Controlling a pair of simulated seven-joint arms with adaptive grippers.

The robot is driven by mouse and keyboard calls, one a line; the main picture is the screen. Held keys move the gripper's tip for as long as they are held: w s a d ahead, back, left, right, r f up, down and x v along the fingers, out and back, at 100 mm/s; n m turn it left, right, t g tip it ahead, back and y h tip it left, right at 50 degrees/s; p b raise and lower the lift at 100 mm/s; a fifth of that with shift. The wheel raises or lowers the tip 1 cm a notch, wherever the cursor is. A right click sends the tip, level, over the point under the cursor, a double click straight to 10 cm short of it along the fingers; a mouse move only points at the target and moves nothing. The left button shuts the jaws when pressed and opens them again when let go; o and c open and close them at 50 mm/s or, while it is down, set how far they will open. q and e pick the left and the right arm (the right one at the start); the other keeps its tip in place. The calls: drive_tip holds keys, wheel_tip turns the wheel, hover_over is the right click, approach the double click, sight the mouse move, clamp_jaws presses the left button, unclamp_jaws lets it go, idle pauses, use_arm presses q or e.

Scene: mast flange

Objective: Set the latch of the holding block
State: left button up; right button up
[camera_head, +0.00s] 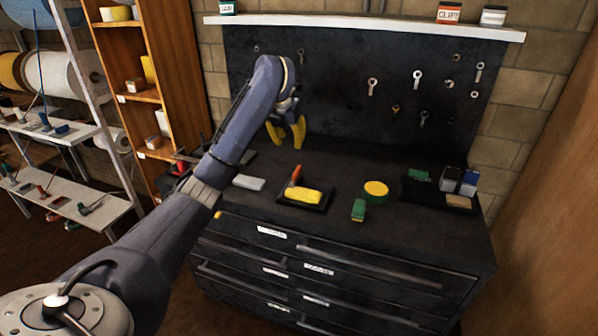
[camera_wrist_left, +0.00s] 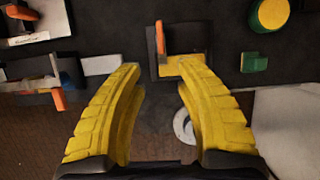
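The holding block looks like the black base (camera_head: 317,207) on the bench top, with a yellow piece (camera_head: 304,195) lying in it. An orange lever (camera_head: 295,174), which looks like the latch, stands up at its back left. In the left wrist view the orange lever (camera_wrist_left: 160,38) is beyond the fingertips, and the yellow piece (camera_wrist_left: 180,66) is partly hidden by the right finger. My left gripper (camera_head: 287,143) hangs above the bench behind the block, its yellow fingers apart and empty. The fingers (camera_wrist_left: 158,75) also show apart in the left wrist view. My right gripper is not in view.
A yellow-topped green round piece (camera_head: 376,190) and a green block (camera_head: 358,210) stand right of the holding block. A black tray (camera_head: 425,193) with small boxes is farther right. A pale flat piece (camera_head: 249,182) lies left. A tool panel (camera_head: 340,90) rises behind.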

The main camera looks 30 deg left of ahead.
sight(297, 170)
use_arm(q)
drive_tip(key=x, duration=1.7)
drive_tip(key=shift+d, duration=0.1)
drive_tip(key=shift+c, duration=0.2)
clamp_jaws()
